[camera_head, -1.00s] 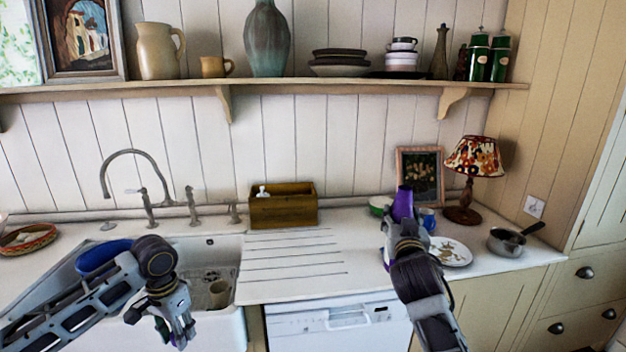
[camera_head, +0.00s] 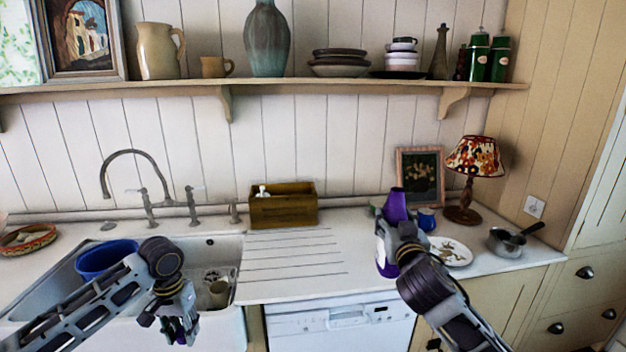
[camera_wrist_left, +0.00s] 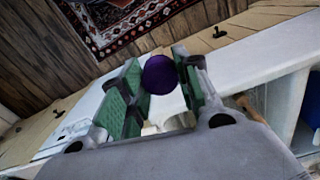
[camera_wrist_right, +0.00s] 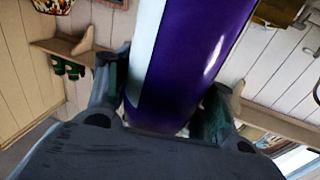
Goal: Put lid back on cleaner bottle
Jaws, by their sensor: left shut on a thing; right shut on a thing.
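The purple cleaner bottle (camera_head: 396,207) with a pale label is upright above the right part of the counter. My right gripper (camera_head: 402,248) is shut around its body. In the right wrist view the purple bottle (camera_wrist_right: 185,70) fills the space between the fingers. My left gripper (camera_head: 180,325) is low in front of the sink. In the left wrist view it is shut on the round, dark purple lid (camera_wrist_left: 160,74), held between green finger pads. The lid is well apart from the bottle, to its left.
The sink (camera_head: 222,250) holds a blue basin (camera_head: 106,257) and a beige cup (camera_head: 219,293). A wooden box (camera_head: 283,208) stands at the back. A plate (camera_head: 452,252), lamp (camera_head: 474,160), blue mug (camera_head: 427,219) and saucepan (camera_head: 508,242) stand right. The ribbed drainboard (camera_head: 290,262) is clear.

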